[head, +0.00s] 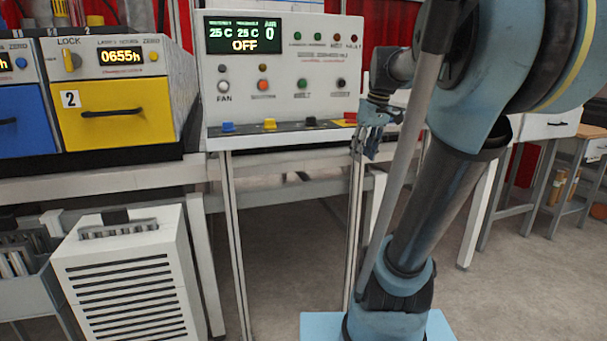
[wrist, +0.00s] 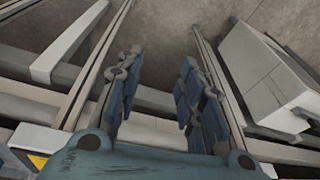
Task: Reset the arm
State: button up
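My gripper (head: 368,142) hangs from my blue and black arm, in front of the right edge of the control panel in the head view. In the wrist view my gripper (wrist: 158,85) shows two blue padded fingers with a clear gap between them. It is open, and nothing is between the fingers. My arm covers much of the right side of the head view. The control panel (head: 270,100) reads OFF and 25 C and has several knobs and lamps. It stands on a thin-legged frame, with my gripper beside its front right.
A yellow drawer unit (head: 112,115) and a blue one (head: 22,120) stand on the bench at left. A white vented box (head: 130,275) is on the floor below them. A table (head: 545,128) stands at right. The floor under the panel is clear.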

jog(key=s+f+m+h, duration=0.1)
jog(key=s+f+m, duration=0.1)
jog(key=s+f, duration=0.7)
jog(key=s+f+m, duration=0.3)
jog(key=s+f, duration=0.5)
jog(key=f, duration=0.6)
jog(key=shift+s+d+h, duration=0.3)
jog(key=shift+s+h, duration=0.05)
jog(key=shift+h, duration=0.05)
jog(key=shift+f, duration=0.1)
